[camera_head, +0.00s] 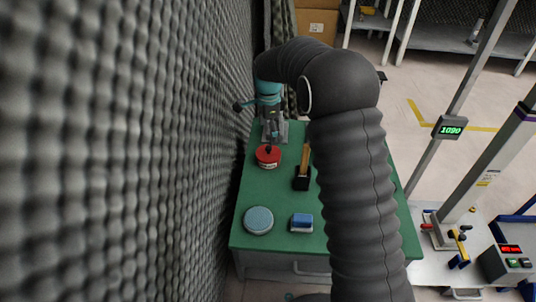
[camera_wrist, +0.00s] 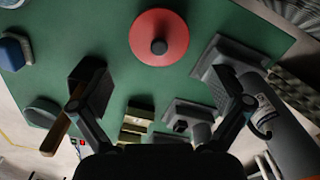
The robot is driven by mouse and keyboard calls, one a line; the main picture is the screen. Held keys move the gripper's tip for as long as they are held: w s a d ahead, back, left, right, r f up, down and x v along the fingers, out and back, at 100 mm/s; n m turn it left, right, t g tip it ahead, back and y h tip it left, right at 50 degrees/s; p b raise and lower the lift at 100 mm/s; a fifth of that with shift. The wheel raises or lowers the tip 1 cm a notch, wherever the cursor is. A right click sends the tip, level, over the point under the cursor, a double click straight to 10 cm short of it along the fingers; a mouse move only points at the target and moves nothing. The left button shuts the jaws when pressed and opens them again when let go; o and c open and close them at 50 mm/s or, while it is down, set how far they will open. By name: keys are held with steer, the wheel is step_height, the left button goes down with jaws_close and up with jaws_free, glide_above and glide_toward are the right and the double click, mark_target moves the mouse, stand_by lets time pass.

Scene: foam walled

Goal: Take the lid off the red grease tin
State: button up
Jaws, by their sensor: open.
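The red grease tin (camera_head: 268,163) stands on the green table near the foam wall, with its red lid (camera_head: 262,153) on top. In the wrist view the round red lid (camera_wrist: 146,30) shows from above, near the top centre, with a black knob (camera_wrist: 159,47) in its middle. My gripper (camera_wrist: 165,105) is open and empty, its two fingers spread wide. In the wrist view the lid lies beyond the fingertips, not between them.
A round pale-blue tin (camera_head: 258,220) and a blue block (camera_head: 302,223) lie nearer. The foam wall (camera_head: 150,150) rises close at left. Brass-coloured blocks (camera_wrist: 135,122) show between my fingers.

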mark_target(268, 147)
steer(key=shift+f+b, duration=0.4)
steer(key=shift+f, duration=3.2)
steer(key=shift+s, duration=0.1)
jaws_close()
